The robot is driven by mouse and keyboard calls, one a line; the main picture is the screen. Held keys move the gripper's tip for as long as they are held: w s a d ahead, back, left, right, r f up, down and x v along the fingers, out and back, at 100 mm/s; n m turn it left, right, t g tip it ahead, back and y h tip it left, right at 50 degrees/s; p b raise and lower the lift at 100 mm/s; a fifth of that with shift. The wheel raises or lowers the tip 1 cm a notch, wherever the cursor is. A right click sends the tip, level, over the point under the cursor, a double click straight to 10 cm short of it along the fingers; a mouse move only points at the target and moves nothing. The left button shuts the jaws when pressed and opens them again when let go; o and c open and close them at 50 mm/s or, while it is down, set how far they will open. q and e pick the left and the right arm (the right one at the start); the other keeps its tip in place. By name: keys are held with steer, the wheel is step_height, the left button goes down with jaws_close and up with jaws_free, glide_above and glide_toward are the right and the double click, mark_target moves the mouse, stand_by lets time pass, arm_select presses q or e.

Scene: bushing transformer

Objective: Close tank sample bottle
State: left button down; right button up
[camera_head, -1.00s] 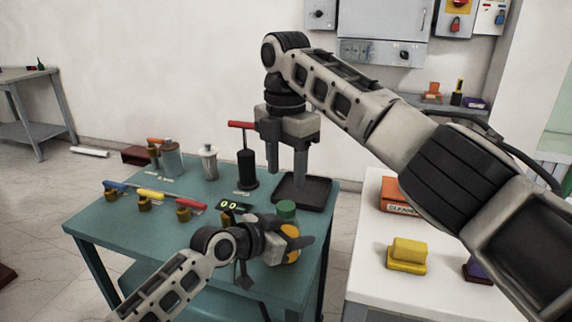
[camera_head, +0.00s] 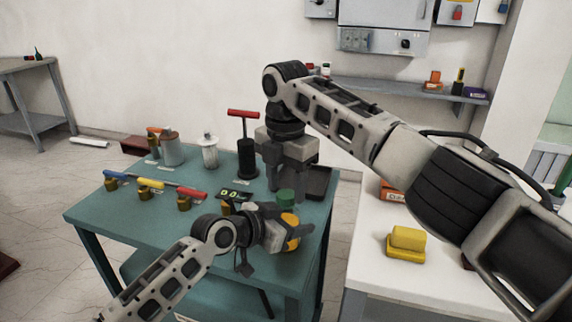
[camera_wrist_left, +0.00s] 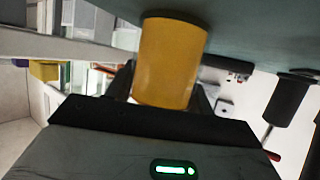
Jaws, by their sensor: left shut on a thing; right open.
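I cannot tell whether the cap is seated or loose. My left gripper (camera_head: 283,233) is shut on the bottle's side. In the left wrist view the amber body (camera_wrist_left: 168,62) is between the fingers, its end at or close to the table surface; the cap is hidden there. My right gripper (camera_head: 285,182) is open and points down just above or behind the cap; contact cannot be told.
A white bench (camera_head: 372,268) with a yellow block (camera_head: 406,244) stands right.

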steer(key=shift+f, duration=0.65)
steer(key=c, duration=1)
steer(key=m, duration=0.6)
steer(key=o, duration=1.1)
steer(key=shift+c, duration=0.2)
